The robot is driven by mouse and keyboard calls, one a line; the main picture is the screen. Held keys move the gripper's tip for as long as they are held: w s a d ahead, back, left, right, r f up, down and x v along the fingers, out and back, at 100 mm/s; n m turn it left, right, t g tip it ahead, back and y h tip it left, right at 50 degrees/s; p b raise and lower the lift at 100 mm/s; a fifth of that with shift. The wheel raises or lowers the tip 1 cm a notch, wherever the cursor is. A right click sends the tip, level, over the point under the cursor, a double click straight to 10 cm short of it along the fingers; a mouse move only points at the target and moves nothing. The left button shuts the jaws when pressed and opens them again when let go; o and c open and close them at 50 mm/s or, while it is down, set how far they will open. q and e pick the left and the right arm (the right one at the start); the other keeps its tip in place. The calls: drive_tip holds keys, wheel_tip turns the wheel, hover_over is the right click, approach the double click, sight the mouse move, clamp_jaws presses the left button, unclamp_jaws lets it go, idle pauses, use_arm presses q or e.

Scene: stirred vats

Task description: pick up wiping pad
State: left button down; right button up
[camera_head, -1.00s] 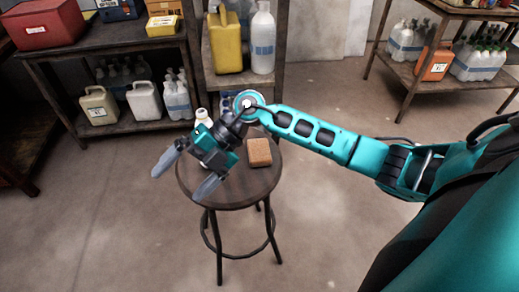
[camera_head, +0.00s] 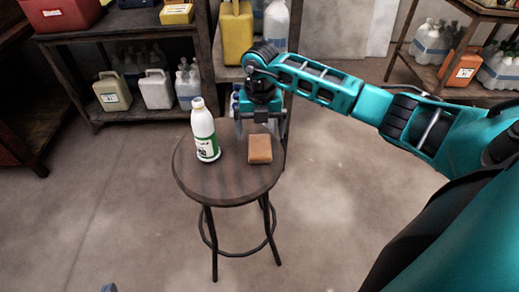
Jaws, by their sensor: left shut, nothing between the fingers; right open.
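The wiping pad, an orange-brown block (camera_head: 260,150), lies on the right part of the round dark wooden stool top (camera_head: 215,183). My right gripper (camera_head: 262,132) points down at the far side of the pad, open and empty, with its fingers spread to the left and right. The pad looks clear of the fingers; how high they are above the stool is hard to tell. Only a grey tip of my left gripper (camera_head: 108,288) shows at the bottom edge, shut and far from the stool.
Behind is a shelf with a yellow jug (camera_head: 237,35). A rack with bottles (camera_head: 465,65) stands at the back right. The floor around the stool's front is clear.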

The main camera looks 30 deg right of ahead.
sight(260, 150)
drive_tip(key=f, duration=0.4)
drive_tip(key=f+b, duration=0.1)
drive_tip(key=f, duration=0.1)
drive_tip(key=shift+s+a, duration=0.25)
drive_tip(key=shift+c, duration=1.2)
drive_tip(key=c, duration=0.9)
drive_tip(key=shift+r, duration=0.15)
